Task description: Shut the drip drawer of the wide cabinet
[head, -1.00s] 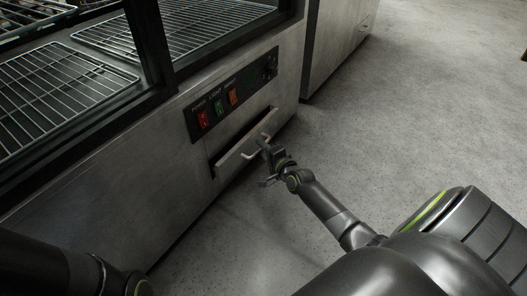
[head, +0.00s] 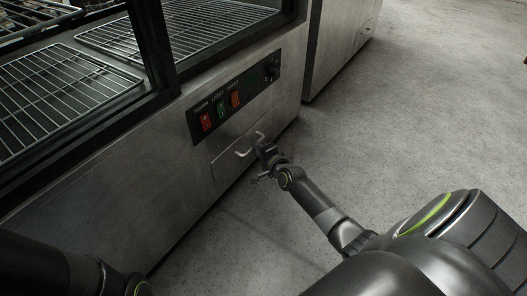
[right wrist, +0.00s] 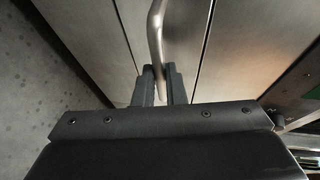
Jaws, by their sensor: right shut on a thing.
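The wide cabinet (head: 105,195) is a steel unit with a glazed rack section above. Its drip drawer (head: 222,167), low in the front panel, sits flush with that panel, with only thin seams showing. Its bent metal handle (head: 243,153) sticks out from the drawer front. My right gripper (head: 264,153) is shut on the right part of the handle. In the right wrist view the handle (right wrist: 156,35) passes between the two dark fingers (right wrist: 160,85). My left gripper is out of frame; only part of my left arm shows at lower left.
Wire racks (head: 60,92) sit inside the cabinet. Another steel cabinet (head: 336,45) stands beyond it. The grey floor (head: 420,120) to the right is clear.

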